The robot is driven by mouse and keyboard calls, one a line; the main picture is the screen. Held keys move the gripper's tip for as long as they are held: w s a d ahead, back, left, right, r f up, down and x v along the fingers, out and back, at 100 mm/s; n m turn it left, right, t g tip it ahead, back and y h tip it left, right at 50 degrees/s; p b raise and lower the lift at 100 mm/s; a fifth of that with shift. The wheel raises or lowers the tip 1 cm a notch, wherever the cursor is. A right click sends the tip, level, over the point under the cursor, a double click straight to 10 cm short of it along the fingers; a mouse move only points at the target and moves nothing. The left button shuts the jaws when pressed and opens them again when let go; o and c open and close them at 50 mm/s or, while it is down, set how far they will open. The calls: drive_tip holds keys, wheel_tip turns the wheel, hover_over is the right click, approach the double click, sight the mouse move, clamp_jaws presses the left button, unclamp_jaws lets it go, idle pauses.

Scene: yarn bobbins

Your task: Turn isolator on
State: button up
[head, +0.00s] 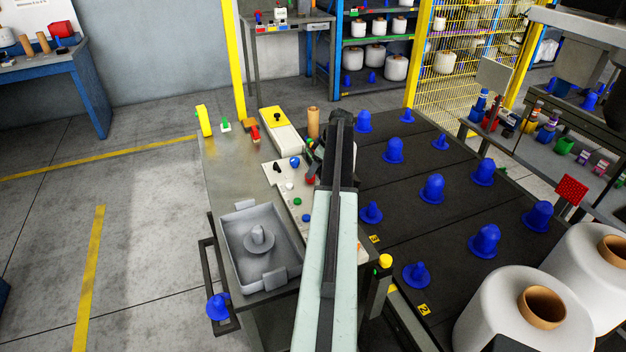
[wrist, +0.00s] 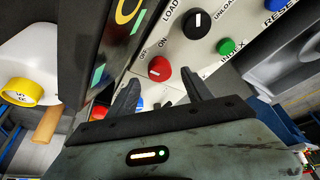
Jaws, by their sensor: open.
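A red rotary knob (wrist: 159,69) with a white pointer mark sits on the pale control panel (wrist: 180,50). OFF and ON are printed beside it; I cannot read the word isolator. My gripper (wrist: 160,78) is open, with its two dark fingers on either side below the knob in the wrist view. They look close to it, but I cannot tell whether they touch. In the head view my gripper (head: 315,158) is over the panel (head: 283,205), and my arm hides part of it. A bit of red (head: 310,179) shows beside the gripper.
A black LOAD/UNLOAD knob (wrist: 196,21), a green button (wrist: 226,46) and a blue RESET button (wrist: 276,4) are near the red knob. A grey tray (head: 233,272) holds a grey cone. Several blue bobbins stand on the dark deck (head: 400,220) at the right.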

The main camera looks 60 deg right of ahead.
drive_tip(key=b+x, duration=0.2)
drive_tip(key=x, duration=0.1)
drive_tip(key=shift+w+f, duration=0.1)
drive_tip(key=shift+f, duration=0.2)
drive_tip(key=shift+r, duration=0.1)
